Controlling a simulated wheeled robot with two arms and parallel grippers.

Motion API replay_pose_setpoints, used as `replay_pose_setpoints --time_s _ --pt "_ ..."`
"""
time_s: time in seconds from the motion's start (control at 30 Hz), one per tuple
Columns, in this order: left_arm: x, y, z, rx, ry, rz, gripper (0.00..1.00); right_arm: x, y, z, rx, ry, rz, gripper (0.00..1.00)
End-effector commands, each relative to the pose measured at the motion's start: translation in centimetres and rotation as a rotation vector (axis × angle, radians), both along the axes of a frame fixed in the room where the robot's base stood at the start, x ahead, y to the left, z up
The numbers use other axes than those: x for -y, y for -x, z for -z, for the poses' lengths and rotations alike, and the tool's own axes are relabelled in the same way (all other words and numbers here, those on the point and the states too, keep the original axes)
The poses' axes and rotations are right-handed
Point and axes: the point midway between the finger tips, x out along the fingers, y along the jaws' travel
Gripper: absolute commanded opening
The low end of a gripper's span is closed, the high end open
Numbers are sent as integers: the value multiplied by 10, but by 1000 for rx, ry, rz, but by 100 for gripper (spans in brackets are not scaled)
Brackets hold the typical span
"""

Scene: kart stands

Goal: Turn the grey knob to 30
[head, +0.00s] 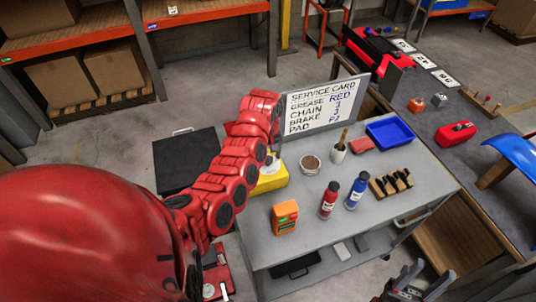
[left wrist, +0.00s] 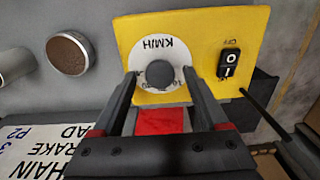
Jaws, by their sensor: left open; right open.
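The grey knob (left wrist: 160,75) sits at the centre of a white KM/H dial (left wrist: 150,53) on a yellow box (left wrist: 205,30) in the left wrist view. My left gripper (left wrist: 160,82) is open, with one finger on each side of the knob; I cannot tell whether they touch it. The fingers cover part of the dial, so most numbers and the knob's setting are not readable. In the head view the yellow box (head: 273,182) is at the table's left edge, partly behind my left arm. My right gripper (head: 428,282) is open and empty at the bottom right.
The grey table (head: 310,235) also bears a service card (head: 322,106), a brown-filled cup (head: 310,165), a red bottle (head: 328,202), a blue bottle (head: 356,192), an orange device (head: 285,218) and a blue tray (head: 390,133).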

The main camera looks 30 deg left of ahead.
Motion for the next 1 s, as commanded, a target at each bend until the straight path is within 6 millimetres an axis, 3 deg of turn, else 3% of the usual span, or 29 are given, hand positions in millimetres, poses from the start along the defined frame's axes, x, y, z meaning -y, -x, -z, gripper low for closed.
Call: replay_pose_setpoints --time_s 0.33,0.73,1.0 --pt "0 0 3 -1 1 -1 75 0 0 -1 0 0 0 50" --pt "0 0 3 -1 1 -1 3 0 0 -1 0 0 0 50" --pt "0 0 4 -1 1 12 0 0 0 1 0 0 0 50"
